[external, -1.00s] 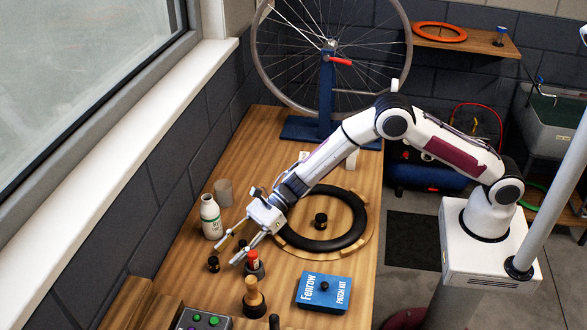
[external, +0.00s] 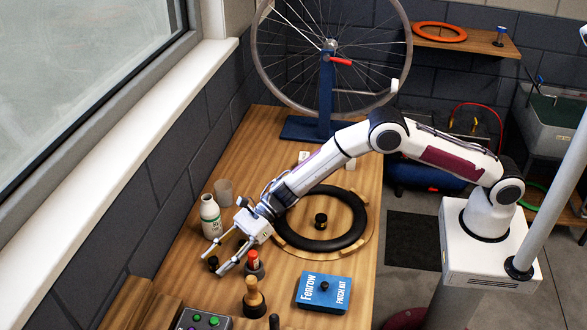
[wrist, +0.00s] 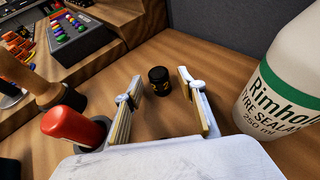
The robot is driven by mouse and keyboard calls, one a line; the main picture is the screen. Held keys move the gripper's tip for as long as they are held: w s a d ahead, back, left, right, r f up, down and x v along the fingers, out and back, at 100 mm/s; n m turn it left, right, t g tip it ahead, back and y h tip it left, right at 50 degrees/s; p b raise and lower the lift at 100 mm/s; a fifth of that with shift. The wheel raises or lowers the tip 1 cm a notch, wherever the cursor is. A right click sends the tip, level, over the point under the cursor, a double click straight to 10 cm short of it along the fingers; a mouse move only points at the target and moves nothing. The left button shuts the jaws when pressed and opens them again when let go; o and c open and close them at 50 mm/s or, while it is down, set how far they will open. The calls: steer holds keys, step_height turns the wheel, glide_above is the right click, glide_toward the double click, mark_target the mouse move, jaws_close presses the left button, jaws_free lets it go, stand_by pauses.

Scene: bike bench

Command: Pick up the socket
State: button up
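A small black socket (wrist: 159,81) with a yellowish mark stands upright on the wooden bench in the wrist view. It also shows in the external view (external: 213,263), partly covered by a finger. My gripper (wrist: 157,92) is open, with its two fingers on either side of the line to the socket. In the external view my gripper (external: 219,262) is low over the bench beside the socket. The socket is just beyond the fingertips in the wrist view, and nothing is held.
A white sealant bottle (wrist: 285,90) stands close on the right in the wrist view. A red-topped item (wrist: 75,127) and a wooden-handled tool (wrist: 35,80) stand on the left. Similar black pieces sit inside the tyre (external: 320,220) and on the blue patch kit box (external: 325,287).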

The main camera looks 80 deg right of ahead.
jaws_close()
step_height(320, 180, up, 10)
stand_by(1.0)
stand_by(0.4)
